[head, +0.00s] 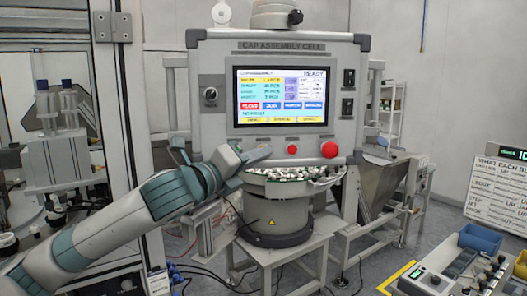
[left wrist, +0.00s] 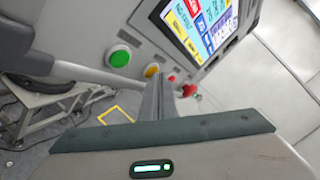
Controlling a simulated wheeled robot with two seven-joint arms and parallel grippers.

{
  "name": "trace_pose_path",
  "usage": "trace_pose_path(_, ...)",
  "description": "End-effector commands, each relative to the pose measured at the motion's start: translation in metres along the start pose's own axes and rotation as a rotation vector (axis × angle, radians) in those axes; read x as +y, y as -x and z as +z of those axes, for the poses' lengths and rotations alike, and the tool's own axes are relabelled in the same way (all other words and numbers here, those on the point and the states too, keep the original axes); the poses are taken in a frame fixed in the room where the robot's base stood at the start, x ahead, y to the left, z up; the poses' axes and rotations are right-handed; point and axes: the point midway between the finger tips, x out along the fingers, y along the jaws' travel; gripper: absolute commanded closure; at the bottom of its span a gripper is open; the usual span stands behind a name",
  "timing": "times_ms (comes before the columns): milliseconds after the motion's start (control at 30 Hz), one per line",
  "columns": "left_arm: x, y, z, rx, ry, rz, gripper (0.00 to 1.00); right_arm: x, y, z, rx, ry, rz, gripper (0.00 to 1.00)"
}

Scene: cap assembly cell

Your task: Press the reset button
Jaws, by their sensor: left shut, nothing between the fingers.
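The control panel (head: 218,120) carries a lit screen (head: 280,96) with a row of buttons below it. In the left wrist view the row holds a green button (left wrist: 119,56), a yellow button (left wrist: 151,70), a small red button (left wrist: 172,77) and a large red mushroom button (left wrist: 189,90). No button label is legible, so I cannot tell which is reset. My left gripper (head: 264,154) is shut and empty in front of the panel's lower edge. In the left wrist view its fingertips (left wrist: 160,80) overlap the space between the yellow and small red buttons; contact cannot be told. My right gripper is not seen.
In the head view the small red button (head: 292,150) and mushroom button (head: 330,149) show right of my gripper. A bowl feeder (head: 275,212) stands just below it. A button console (head: 462,270) and sign board (head: 497,188) stand at the right.

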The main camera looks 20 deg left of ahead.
Motion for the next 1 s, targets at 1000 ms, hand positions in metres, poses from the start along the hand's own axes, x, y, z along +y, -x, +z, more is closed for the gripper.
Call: trace_pose_path(1000,-0.012,0.015,-0.011,0.001,-0.002,-0.002,1.0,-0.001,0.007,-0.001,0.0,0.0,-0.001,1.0)
